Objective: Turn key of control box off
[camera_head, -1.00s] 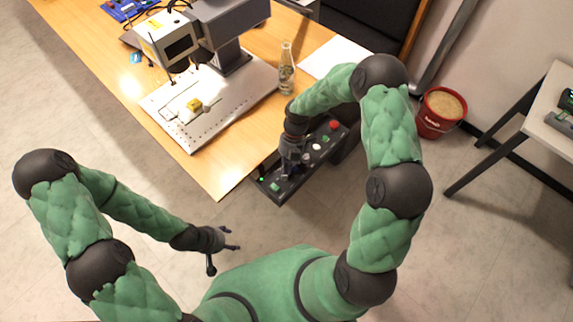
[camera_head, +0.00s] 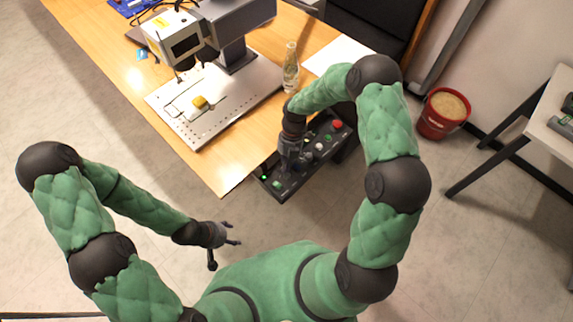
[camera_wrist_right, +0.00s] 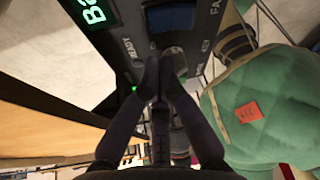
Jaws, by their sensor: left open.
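The dark control box (camera_head: 312,158) hangs at the table's near right corner, with red, green and white buttons. My right gripper (camera_head: 291,172) is over the box's near part, hiding some of its top. In the right wrist view its two long fingers (camera_wrist_right: 161,62) converge with a narrow gap at the box face. A small round grey part (camera_wrist_right: 174,54), perhaps the key, shows at the fingertips, beside a "KEY" label (camera_wrist_right: 206,46). Whether the fingers clasp it is unclear. My left gripper (camera_head: 230,238) is open and empty, low over the floor, away from the box.
A red bucket (camera_head: 437,124) stands on the floor at right. Floor in front of the table is clear.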

